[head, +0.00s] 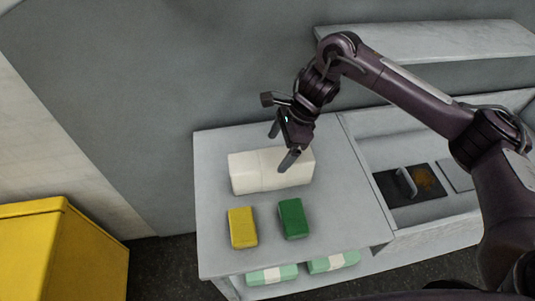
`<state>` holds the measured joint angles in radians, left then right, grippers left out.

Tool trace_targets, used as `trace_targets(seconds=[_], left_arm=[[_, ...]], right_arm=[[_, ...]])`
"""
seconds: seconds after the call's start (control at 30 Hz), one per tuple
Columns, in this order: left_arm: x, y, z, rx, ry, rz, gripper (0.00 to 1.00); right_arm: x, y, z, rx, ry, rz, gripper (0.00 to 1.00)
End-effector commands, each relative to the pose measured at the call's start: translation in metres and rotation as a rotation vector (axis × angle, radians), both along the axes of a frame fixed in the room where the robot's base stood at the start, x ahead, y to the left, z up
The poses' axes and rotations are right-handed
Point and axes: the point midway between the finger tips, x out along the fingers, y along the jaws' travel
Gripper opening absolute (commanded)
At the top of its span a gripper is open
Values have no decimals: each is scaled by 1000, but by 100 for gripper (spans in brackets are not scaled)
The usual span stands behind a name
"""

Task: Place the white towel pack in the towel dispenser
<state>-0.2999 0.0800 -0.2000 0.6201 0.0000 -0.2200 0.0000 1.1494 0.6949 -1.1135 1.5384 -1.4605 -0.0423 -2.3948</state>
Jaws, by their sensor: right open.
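The white towel pack (258,175) lies on the grey table (222,261), toward its back. My right gripper (280,150) is open, with its fingers pointing down over the right half of the pack. One finger shows in front of the pack and the other near its back edge; I cannot tell whether either touches it. My left gripper is not in view. I see no towel dispenser that I can make out in this view.
A yellow block (242,228) and a green block (293,219) lie in front of the pack. Green-and-white packs (272,275) sit on a lower shelf. A recessed counter with a dark plate (394,188) is at right. A wall shelf (430,42) is above; a yellow bin (62,250) stands left.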

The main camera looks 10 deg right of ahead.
Motion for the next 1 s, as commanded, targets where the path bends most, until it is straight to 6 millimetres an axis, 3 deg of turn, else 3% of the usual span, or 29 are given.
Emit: trace_targets(seconds=[0.37,0.6,0.73,1.0], left_arm=[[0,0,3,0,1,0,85],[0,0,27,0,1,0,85],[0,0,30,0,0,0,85],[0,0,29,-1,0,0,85]], right_arm=[[-2,12,-26,2,3,0,89],[-6,20,-50,0,7,-1,89],[-4,26,-67,1,3,-1,89],[-4,28,-74,1,-1,-1,89]])
